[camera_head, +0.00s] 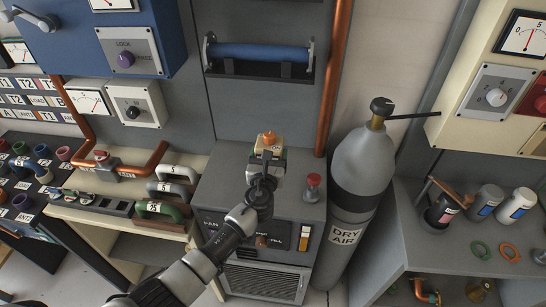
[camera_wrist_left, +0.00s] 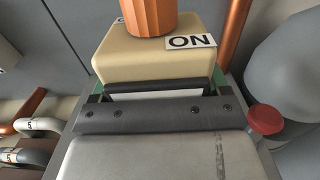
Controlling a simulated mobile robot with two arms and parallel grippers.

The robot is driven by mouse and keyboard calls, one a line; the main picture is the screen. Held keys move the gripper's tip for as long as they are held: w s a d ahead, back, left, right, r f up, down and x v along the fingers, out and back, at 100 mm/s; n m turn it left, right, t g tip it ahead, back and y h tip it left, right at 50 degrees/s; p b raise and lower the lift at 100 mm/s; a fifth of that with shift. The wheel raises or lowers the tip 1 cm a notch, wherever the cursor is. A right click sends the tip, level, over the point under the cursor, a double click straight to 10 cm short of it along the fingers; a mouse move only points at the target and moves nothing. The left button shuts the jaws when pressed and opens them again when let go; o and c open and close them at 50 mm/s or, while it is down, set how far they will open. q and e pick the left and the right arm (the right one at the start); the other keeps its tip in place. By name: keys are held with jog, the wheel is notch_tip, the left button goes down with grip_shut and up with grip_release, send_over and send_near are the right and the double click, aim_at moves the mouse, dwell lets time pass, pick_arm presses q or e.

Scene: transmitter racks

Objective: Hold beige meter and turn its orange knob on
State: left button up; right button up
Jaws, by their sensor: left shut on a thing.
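The beige meter (camera_head: 274,152) is a small box on top of the grey cabinet in the middle of the head view. Its orange knob (camera_head: 269,138) sits on its top. In the left wrist view the beige meter (camera_wrist_left: 150,58) shows close up, with a white ON label (camera_wrist_left: 190,41) beside the orange knob (camera_wrist_left: 149,15). My left gripper (camera_head: 264,176) reaches it from the front and is shut on the meter. The fingers hide the meter's lower front. My right gripper is in neither view.
The grey cabinet (camera_head: 290,205) has a red button (camera_head: 313,181) to the right of the meter. A grey DRY AIR cylinder (camera_head: 361,172) stands close on the right. A copper pipe (camera_head: 335,80) runs behind. Coloured handles (camera_head: 160,209) lie on the left shelf.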

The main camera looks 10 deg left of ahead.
pick_arm(q)
jog(key=w+a+f+b, duration=0.1)
jog(key=a+f+b, duration=0.1)
jog(key=b, duration=0.1)
jog(key=w+a+f+b, duration=0.2)
jog(key=a+f+b, duration=0.1)
jog(key=w+a+f+b, duration=0.1)
jog(key=a+f+b, duration=0.2)
jog(key=shift+w, duration=0.35)
jog(key=shift+w+a+f, duration=0.2)
jog(key=shift+a, duration=0.05)
dwell(0.3)
jog(key=shift+f+b, duration=0.55)
jog(key=shift+b, duration=0.25)
dwell(0.6)
